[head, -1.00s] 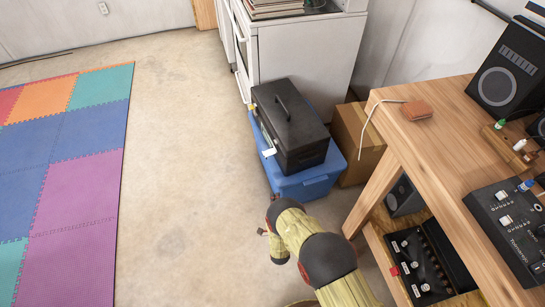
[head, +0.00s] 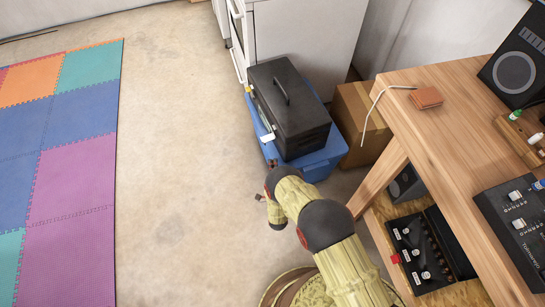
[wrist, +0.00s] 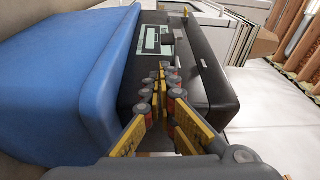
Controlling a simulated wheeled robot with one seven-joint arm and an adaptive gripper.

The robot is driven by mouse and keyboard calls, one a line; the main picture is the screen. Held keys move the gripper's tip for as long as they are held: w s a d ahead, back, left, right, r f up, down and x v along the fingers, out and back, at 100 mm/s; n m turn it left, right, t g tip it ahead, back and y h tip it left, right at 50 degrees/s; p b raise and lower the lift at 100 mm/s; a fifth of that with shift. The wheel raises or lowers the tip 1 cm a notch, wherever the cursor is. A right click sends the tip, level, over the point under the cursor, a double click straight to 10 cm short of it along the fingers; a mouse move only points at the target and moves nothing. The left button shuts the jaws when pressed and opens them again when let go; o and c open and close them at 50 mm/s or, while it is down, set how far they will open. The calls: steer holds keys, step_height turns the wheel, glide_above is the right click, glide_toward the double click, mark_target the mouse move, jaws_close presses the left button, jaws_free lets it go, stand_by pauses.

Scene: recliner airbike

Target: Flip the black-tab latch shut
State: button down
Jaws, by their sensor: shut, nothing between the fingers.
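A black lidded toolbox (head: 296,115) with a top handle sits on a blue bin. In the wrist view the front of the black box (wrist: 215,75) appears turned on its side. A pale plate (wrist: 150,42) on it carries a small black tab (wrist: 166,34), which looks like the latch; whether it is up or down I cannot tell. My gripper (wrist: 167,68) is shut and empty, its fingertips together just short of the plate and tab. In the head view my gripper (head: 271,164) is low beside the box's near left side, partly hidden by my arm.
The blue bin (head: 316,163) is under the box, and a cardboard box (head: 357,120) stands right of it. A white appliance (head: 300,50) is behind. A wooden workbench (head: 432,120) with speakers is on the right. Open concrete floor (head: 185,150) lies left.

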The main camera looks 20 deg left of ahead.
mark_target(268, 139)
steer(key=b+x, duration=0.3)
steer(key=x, duration=0.6)
steer(key=shift+r, duration=0.15)
steer(key=shift+s+m+p, duration=0.1)
steer(key=shift+m+p, duration=0.2)
steer(key=shift+m, duration=0.3)
steer(key=shift+a+r+m+g+p, duration=0.1)
steer(key=shift+m+g+p, duration=0.2)
steer(key=shift+m+p, duration=0.15)
